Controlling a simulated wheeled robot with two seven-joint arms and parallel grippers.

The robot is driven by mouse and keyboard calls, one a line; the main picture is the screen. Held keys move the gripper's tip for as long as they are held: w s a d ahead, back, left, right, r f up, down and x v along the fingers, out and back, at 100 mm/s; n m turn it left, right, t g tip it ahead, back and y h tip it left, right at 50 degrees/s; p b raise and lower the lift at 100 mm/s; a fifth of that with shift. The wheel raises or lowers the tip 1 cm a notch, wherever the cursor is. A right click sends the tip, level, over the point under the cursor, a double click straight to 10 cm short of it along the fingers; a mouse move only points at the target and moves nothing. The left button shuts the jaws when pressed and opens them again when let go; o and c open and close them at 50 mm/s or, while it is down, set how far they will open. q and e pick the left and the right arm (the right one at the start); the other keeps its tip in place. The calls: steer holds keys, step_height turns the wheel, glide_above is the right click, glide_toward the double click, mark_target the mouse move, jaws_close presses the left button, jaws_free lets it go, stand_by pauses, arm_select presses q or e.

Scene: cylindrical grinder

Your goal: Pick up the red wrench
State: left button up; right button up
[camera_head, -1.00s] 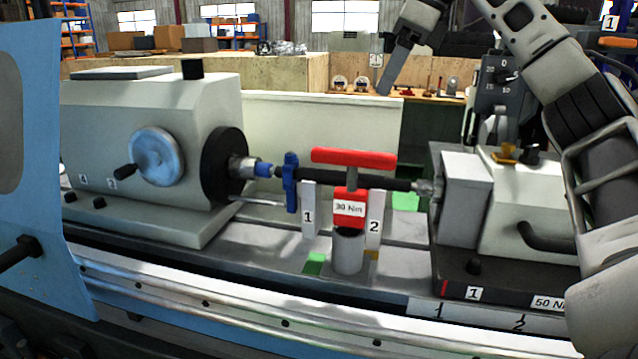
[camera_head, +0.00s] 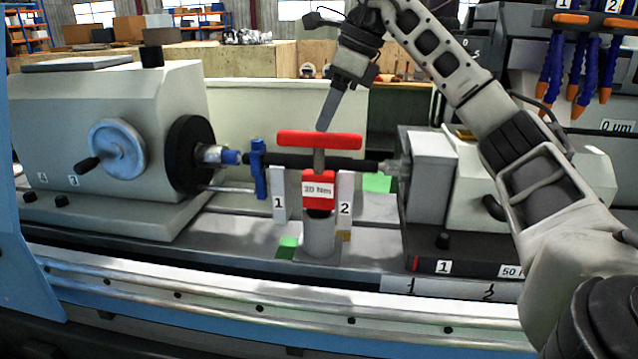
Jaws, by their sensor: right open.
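The red wrench (camera_head: 320,140) stands upright in the head view, a T-shape with a red crossbar, a short dark shaft and a red block labelled 30 Nm. Its lower end sits in a grey cylindrical holder (camera_head: 319,236) on the machine bed. My right gripper (camera_head: 326,118) comes down from above, its fingers just over the red crossbar. The fingers overlap in this view, and I see no wrench part between them. Whether they touch the crossbar cannot be told. My left gripper is not in view.
A dark bar (camera_head: 350,163) runs behind the wrench between the grey headstock (camera_head: 80,150) and the tailstock (camera_head: 430,175). White plates 1 (camera_head: 279,190) and 2 (camera_head: 345,185) flank the wrench. A blue clamp (camera_head: 259,170) is left of it. Blue hoses (camera_head: 585,75) hang at upper right.

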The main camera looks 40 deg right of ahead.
mark_target(319, 134)
steer(key=x, duration=0.5)
steer(key=shift+d+f, duration=0.15)
steer(key=shift+c, duration=0.3)
jaws_close()
